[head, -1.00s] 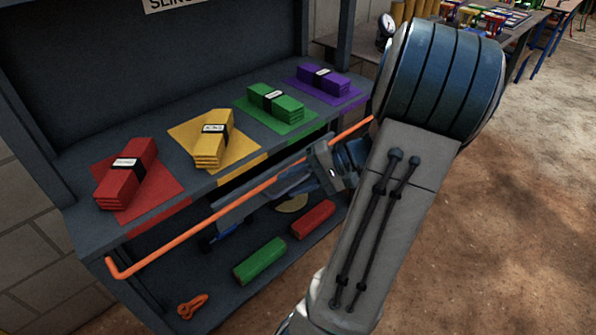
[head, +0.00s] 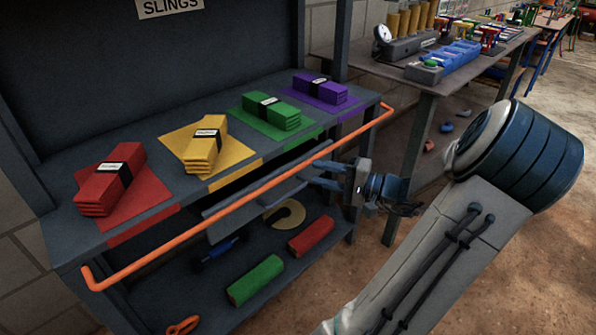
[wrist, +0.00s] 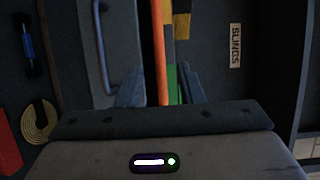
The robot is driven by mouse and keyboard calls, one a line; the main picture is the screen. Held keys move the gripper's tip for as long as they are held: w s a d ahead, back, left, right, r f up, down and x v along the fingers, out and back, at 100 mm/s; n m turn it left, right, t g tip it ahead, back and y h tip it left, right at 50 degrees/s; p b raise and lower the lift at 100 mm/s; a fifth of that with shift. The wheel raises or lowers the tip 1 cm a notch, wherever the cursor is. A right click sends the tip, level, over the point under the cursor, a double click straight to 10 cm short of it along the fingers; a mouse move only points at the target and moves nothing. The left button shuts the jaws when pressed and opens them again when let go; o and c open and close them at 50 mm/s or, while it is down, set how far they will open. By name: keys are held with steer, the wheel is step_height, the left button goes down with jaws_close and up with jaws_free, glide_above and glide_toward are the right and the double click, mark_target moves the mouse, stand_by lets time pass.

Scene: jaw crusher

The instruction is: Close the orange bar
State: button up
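The orange bar (head: 240,207) runs along the front edge of the sling shelf, with a bent end at each side. In the wrist view the bar (wrist: 159,50) runs down from the top edge to between my two finger pads. My gripper (head: 315,173) is at the right half of the bar, on its front side, with its blue-grey fingers pointing at the shelf. In the wrist view my gripper (wrist: 160,90) is open, its fingers apart on either side of the bar. I cannot tell whether either finger touches the bar.
Red (head: 115,180), yellow (head: 205,146), green (head: 271,111) and purple (head: 320,88) slings lie on the upper shelf (head: 75,205). A grey panel (head: 235,210) hangs beneath it. Lower down lie a green block (head: 255,280) and a red block (head: 311,236). A workbench (head: 430,85) stands right.

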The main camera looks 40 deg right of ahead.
mark_target(298, 166)
steer(key=b+x, duration=0.1)
steer(key=x, duration=0.5)
steer(key=shift+w+a, duration=0.25)
steer(key=shift+w, duration=0.05)
jaws_close()
